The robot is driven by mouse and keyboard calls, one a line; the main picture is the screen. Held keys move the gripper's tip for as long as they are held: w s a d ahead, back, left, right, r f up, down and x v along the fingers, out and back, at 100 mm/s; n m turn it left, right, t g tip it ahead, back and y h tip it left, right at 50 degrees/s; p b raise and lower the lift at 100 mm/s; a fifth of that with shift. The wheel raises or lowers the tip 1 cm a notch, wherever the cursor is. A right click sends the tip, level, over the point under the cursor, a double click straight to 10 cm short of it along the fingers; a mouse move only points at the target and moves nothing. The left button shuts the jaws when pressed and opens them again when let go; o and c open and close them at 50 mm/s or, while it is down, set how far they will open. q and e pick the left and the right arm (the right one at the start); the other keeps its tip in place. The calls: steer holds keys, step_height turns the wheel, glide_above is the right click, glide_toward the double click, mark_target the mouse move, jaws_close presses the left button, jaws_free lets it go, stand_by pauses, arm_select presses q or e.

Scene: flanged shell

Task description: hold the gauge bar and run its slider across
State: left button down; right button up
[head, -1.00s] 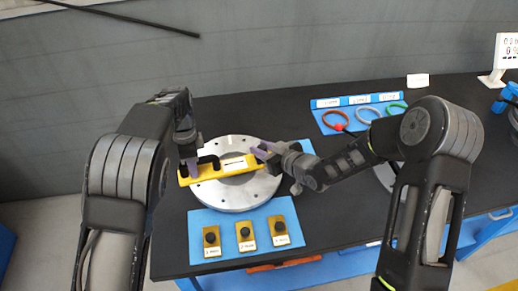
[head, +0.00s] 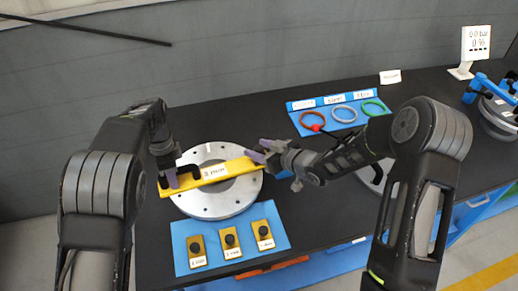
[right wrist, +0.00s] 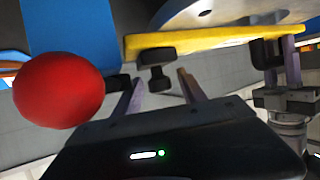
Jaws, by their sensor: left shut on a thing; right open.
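The yellow gauge bar (head: 225,171) lies across the grey flanged ring (head: 205,207). My left gripper (head: 172,178) is shut on the bar near its left end; the exact contact is hard to see. It also shows in the right wrist view (right wrist: 290,62) at the bar's far end. My right gripper (head: 262,153) is at the bar's right end. In the right wrist view its fingers (right wrist: 158,88) are open, with a black knob (right wrist: 156,68) on the bar's edge just beyond and between the tips. I cannot tell whether they touch; the knob is likely the slider.
A blue mat (head: 270,222) with several yellow knobbed blocks lies in front of the ring. Coloured loops lie on a blue board (head: 300,121) behind right. A red ball (right wrist: 58,90) is close beside my right gripper. A display (head: 476,42) stands far right.

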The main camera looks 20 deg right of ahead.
steer(key=shift+s, duration=0.1)
steer(key=v, duration=1.2)
arm_select(q)
steer(key=c, duration=1.1)
jaws_free()
steer(key=shift+c, duration=0.2)
steer(key=shift+r, duration=0.1)
step_height(320, 180, up, 12)
steer(key=shift+f, duration=0.1)
